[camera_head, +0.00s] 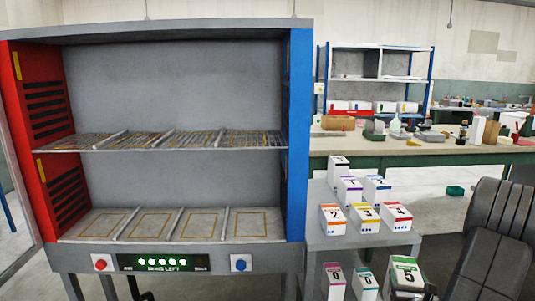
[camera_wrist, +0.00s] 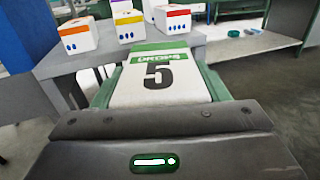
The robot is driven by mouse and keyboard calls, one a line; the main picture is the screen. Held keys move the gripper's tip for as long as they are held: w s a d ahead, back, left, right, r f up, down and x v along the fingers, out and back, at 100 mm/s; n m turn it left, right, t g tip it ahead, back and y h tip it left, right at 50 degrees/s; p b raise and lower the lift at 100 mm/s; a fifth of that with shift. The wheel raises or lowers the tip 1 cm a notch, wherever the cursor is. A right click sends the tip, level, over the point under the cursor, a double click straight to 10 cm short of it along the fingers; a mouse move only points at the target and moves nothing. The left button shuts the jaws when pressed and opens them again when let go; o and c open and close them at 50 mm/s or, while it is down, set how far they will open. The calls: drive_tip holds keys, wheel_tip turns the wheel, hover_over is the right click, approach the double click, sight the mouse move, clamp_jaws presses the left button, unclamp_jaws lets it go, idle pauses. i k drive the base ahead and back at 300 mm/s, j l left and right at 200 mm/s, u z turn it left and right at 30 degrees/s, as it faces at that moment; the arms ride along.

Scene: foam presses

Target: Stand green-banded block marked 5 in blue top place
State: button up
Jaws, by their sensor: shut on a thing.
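The green-banded white block marked 5 (camera_head: 406,276) is low at the right of the head view, beside the front of the grey cart. In the wrist view the same block (camera_wrist: 157,88) fills the middle, its 5 facing the camera. My gripper (camera_wrist: 155,70) is shut on it, with a jaw along each side. The press has a blue right side wall (camera_head: 300,130) and a red left one (camera_head: 45,130). Its top shelf (camera_head: 180,139) is a wire rack split by dividers. The top bay beside the blue wall (camera_head: 255,138) looks empty.
The bottom shelf (camera_head: 160,225) looks empty. A long workbench (camera_head: 450,155) stands behind.

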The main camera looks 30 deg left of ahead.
sight(192, 139)
drive_tip(key=k+j, duration=0.15)
drive_tip(key=j, duration=0.25)
drive_tip(key=k+j, duration=0.2)
drive_tip(key=j, duration=0.15)
drive_tip(key=k+j, duration=0.15)
drive_tip(key=j, duration=0.25)
drive_tip(key=k+j, duration=0.2)
drive_tip(key=j, duration=0.2)
